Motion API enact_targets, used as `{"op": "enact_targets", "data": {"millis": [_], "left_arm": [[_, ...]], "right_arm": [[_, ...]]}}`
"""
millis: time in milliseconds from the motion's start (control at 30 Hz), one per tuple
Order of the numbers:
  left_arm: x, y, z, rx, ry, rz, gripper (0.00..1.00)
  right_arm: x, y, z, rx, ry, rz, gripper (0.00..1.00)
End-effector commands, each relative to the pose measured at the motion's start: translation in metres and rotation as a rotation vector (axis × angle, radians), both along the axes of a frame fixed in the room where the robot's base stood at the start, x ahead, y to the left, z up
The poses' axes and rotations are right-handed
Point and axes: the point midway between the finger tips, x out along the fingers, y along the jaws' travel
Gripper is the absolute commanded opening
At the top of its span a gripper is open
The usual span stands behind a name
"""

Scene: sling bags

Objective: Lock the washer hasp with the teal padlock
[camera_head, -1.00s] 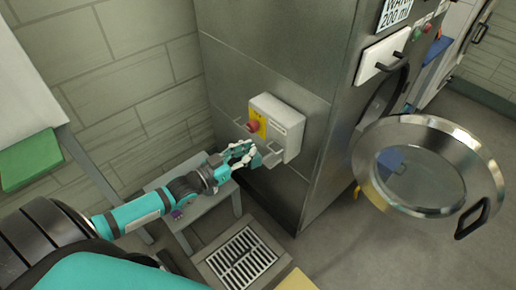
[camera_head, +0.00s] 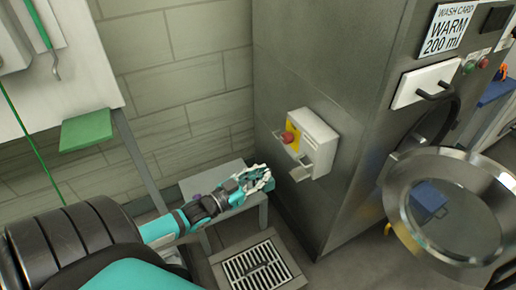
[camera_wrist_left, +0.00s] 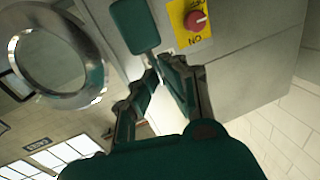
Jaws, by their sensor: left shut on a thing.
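The washer (camera_head: 345,110) is a large steel machine. On its side is a pale switch box (camera_head: 322,150) with a red knob (camera_head: 290,138) on a yellow plate; a grey flap-like part, perhaps the hasp (camera_head: 300,173), juts out low on it. The knob also shows in the left wrist view (camera_wrist_left: 196,20). My left gripper (camera_head: 266,179) is just left of and below the box, apart from it. It is shut on the teal padlock (camera_wrist_left: 133,26), whose flat body shows beyond the fingertips in the left wrist view. The grip itself is partly hidden. My right gripper is out of view.
A small grey table (camera_head: 215,178) stands under my left forearm, with a small purple thing (camera_head: 196,197) at its edge. A floor drain (camera_head: 258,265) lies in front. The washer's round door (camera_head: 450,205) hangs open at right. A green board (camera_head: 86,130) is at left.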

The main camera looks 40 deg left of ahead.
Motion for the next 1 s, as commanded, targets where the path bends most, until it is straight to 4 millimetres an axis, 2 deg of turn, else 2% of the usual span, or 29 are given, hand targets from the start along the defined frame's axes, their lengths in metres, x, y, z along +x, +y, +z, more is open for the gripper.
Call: {"op": "enact_targets", "data": {"millis": [33, 133, 333, 433, 800, 1000], "left_arm": [[0.002, 0.001, -0.001, 0.003, -0.002, 0.004, 0.00], [0.001, 0.001, -0.001, 0.004, -0.001, 0.004, 0.00], [0.001, 0.001, -0.001, 0.021, -0.008, 0.003, 0.00], [0.003, 0.001, -0.001, 0.065, -0.026, -0.001, 0.00], [0.033, -0.012, -0.006, 0.062, -0.026, -0.001, 0.00], [0.047, -0.017, -0.007, 0.063, -0.027, -0.001, 0.00]], "right_arm": [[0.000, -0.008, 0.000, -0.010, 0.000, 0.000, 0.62], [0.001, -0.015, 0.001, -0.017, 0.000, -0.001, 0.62], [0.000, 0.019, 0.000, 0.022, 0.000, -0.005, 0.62], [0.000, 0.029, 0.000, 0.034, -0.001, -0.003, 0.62], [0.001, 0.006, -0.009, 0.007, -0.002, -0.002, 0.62], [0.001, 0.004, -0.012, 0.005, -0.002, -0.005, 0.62]]}}
